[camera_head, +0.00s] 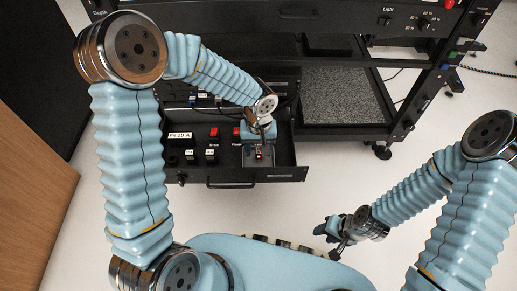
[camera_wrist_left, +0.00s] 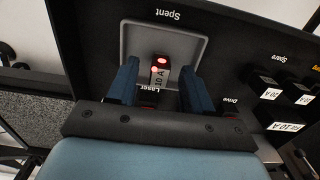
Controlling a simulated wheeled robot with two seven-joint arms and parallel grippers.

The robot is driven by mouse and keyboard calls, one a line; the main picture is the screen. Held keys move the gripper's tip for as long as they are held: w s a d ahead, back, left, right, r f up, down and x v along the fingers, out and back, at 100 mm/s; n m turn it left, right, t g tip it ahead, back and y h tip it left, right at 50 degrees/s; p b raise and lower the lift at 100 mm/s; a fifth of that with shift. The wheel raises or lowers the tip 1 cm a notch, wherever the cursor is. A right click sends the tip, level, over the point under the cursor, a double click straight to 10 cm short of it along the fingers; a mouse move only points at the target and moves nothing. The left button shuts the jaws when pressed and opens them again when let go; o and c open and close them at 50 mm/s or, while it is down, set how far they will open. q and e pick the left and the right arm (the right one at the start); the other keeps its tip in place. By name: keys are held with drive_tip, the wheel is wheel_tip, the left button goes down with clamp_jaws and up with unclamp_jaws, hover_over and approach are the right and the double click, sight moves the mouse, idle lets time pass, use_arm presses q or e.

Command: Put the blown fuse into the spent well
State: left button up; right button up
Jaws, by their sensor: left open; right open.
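The blown fuse (camera_wrist_left: 160,72), a small block with a lit red top and a "10 A" label, shows between my left fingers. It appears to be inside the grey square spent well (camera_wrist_left: 193,42), whose label reads "Spent". In the head view the well (camera_head: 248,160) lies at the right end of the black drawer, and the fuse's red top (camera_head: 259,153) just shows. My left gripper (camera_wrist_left: 158,85) is open, its fingers on either side of the fuse; contact cannot be told. My right gripper (camera_head: 335,235) is open and empty, low at the front, away from the drawer.
The black drawer (camera_head: 240,178) is pulled out of the rack. It holds red-topped fuses (camera_head: 214,132) and several black spare fuses (camera_head: 210,155), also in the left wrist view (camera_wrist_left: 270,85). A grey textured platform (camera_head: 340,95) lies right of it. Floor in front is clear.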

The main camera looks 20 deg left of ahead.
sight(258, 150)
use_arm(q)
wheel_tip(258, 150, up, 11)
drive_tip(key=p, duration=0.2)
idle(0.4)
